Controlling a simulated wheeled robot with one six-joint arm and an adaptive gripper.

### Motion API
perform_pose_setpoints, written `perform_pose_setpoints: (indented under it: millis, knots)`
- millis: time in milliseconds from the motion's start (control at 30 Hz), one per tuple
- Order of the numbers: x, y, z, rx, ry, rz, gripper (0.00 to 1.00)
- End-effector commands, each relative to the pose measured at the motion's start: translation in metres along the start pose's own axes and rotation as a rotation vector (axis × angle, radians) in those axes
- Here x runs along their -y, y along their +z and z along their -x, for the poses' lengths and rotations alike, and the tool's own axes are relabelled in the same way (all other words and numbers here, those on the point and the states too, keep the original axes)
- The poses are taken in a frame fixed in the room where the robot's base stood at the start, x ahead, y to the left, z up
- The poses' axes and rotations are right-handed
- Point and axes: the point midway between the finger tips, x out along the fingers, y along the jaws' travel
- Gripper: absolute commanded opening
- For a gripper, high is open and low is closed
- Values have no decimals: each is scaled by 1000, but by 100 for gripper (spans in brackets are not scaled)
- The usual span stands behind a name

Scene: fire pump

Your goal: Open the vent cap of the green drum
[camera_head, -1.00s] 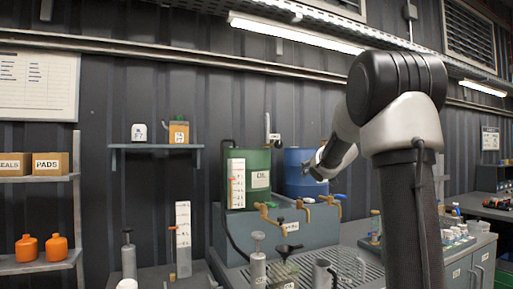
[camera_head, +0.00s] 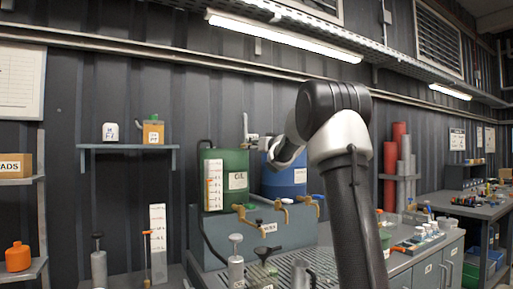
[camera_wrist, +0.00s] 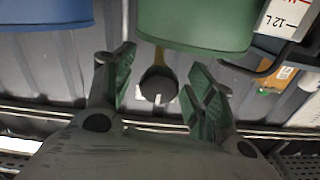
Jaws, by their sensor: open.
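The green drum (camera_head: 236,176) stands on a grey bench, with a white label and a brass tap at its front. In the wrist view the green drum (camera_wrist: 195,22) fills the top middle. A dark round cap (camera_wrist: 158,86) on a yellowish stem shows just below its edge; it looks like the vent cap. I cannot tell whether it is open or shut. My gripper (camera_wrist: 163,92) is open, its two fingers spread on either side of the cap, with no contact visible. In the head view my wrist is near the drum tops, and the fingers are not clear.
A blue drum (camera_head: 284,180) stands close on the right of the green one. A white level scale (camera_head: 213,186) is at the green drum's left, with a dark hose beside it. Brass taps (camera_head: 284,202) stick out in front. Pumps and cans stand on the bench below.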

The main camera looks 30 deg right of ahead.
Motion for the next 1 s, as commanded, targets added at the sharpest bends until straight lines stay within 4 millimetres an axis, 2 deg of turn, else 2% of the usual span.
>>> perform_pose_setpoints:
  millis: [267, 500, 767, 1000]
  knots:
    - [0, 0, -2, 0, 0, 0, 53]
    - [0, 0, -2, 0, 0, 1, 9]
    - [0, 0, -2, 0, 1, 16, 9]
    - [0, 0, -2, 0, 1, 112, 9]
